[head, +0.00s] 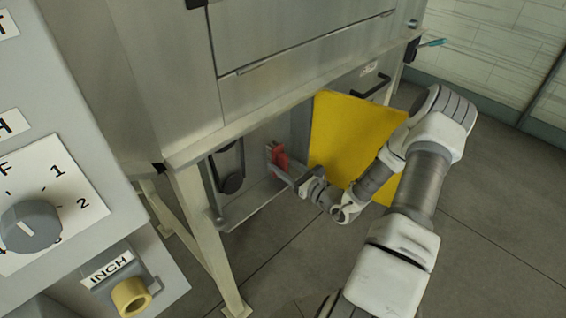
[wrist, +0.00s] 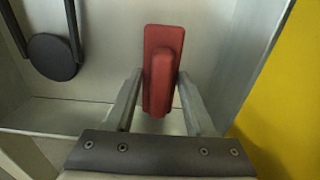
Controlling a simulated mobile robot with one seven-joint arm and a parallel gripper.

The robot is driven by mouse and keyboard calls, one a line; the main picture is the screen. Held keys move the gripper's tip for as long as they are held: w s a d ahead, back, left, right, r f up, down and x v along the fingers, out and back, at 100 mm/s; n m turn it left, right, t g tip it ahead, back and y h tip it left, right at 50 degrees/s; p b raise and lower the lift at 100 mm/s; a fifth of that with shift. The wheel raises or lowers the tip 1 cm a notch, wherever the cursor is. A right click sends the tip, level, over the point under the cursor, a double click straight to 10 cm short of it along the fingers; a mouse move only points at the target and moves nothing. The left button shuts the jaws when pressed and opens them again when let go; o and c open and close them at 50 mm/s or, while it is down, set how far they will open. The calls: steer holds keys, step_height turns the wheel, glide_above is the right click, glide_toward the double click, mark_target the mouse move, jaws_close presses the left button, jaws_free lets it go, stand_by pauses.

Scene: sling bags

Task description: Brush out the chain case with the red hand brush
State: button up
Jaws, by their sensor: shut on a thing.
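The red hand brush (wrist: 161,70) is between the two fingers of my gripper (wrist: 159,98) in the wrist view, and the gripper is shut on it. In the head view the red brush (head: 278,157) is inside the chain case (head: 250,200), an open grey metal box under the machine. My gripper (head: 283,170) reaches into the case from the right. The brush's bristles are hidden, and I cannot tell whether it touches the case wall. A black chain loop with a round dark sprocket (wrist: 52,57) is in the case, left of the brush.
A yellow panel (head: 350,140) stands open along the right side of the case, close to my arm. A pale machine leg (head: 205,235) stands at the left. A control box with a dial (head: 31,226) fills the near left. Floor is clear at the lower right.

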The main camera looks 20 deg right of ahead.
mark_target(276, 156)
steer(key=shift+s+a+r+p, duration=0.1)
steer(key=shift+a+p, duration=0.25)
steer(key=shift+a, duration=0.3)
steer(key=shift+s+d+r+p, duration=0.1)
steer(key=shift+s+r+p, duration=0.05)
steer(key=shift+r+p, duration=3.2)
steer(key=shift+r+p, duration=2.75)
steer(key=shift+r, duration=0.75)
steer(key=shift+f+b, duration=1.35)
steer(key=shift+f, duration=0.5)
steer(key=shift+f+b, duration=2.3)
steer(key=shift+f, duration=1.15)
steer(key=shift+f+b, duration=1.15)
steer(key=shift+f, duration=0.55)
steer(key=shift+r, duration=0.1)
steer(key=shift+p+v, duration=0.5)
steer(key=shift+v, duration=2.45)
